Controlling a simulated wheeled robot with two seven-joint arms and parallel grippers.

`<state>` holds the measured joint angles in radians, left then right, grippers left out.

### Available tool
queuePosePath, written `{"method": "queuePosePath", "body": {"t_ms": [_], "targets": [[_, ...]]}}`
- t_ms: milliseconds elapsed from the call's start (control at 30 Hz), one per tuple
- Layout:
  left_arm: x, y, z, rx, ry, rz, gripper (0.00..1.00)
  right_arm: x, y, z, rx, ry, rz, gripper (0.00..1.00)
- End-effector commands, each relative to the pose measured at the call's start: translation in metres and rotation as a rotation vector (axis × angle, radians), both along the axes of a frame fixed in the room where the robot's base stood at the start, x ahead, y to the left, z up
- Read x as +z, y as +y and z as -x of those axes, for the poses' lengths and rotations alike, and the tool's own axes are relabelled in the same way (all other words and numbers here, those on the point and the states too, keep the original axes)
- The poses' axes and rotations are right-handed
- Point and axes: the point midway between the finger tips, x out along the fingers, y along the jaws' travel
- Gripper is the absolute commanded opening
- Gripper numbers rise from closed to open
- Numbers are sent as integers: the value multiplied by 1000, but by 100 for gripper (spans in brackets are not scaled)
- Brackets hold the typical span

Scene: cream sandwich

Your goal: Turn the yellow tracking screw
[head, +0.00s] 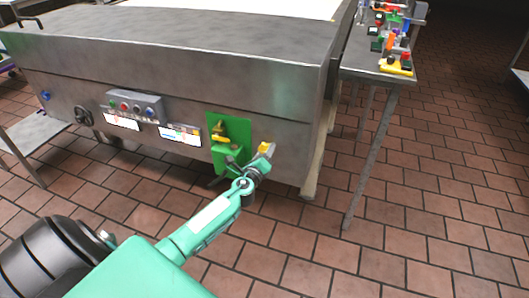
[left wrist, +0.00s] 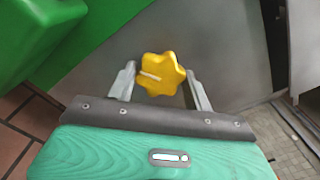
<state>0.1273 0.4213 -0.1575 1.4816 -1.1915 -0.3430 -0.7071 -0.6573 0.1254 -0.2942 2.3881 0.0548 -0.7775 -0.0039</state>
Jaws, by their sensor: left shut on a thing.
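The yellow tracking screw (left wrist: 160,73) is a star-shaped knob with a pale line on its face, standing out from the grey metal side of the machine. In the head view the yellow tracking screw (head: 264,147) sits right of a green plate, partly hidden by my gripper. My left gripper (head: 262,158) is at the knob, with its arm coming in from below. In the left wrist view my left gripper (left wrist: 162,78) has one finger on each side of the knob and is shut on it. My right gripper is in no view.
A green plate (head: 240,129) with a yellow part (head: 220,132) and a green box (head: 226,158) is just left of the screw. Further left are a button box (head: 133,106) and labels. A side table (head: 365,60) with several small items stands right; tiled floor (head: 420,200) is open in front.

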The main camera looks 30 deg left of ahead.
Motion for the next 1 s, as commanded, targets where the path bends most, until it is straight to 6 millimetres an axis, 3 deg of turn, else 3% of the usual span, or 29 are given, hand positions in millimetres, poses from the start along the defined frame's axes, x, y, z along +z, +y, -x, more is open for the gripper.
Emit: {"method": "queuePosePath", "body": {"t_ms": [500, 533, 633, 1000], "targets": [[-2, -1, 0, -1, 8, -20, 28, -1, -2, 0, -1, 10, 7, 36], [-2, -1, 0, -1, 8, -20, 53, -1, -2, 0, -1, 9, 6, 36], [-2, -1, 0, -1, 7, -19, 73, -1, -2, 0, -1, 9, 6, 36], [-1, -1, 4, -1, 7, -19, 73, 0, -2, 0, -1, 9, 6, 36]]}}
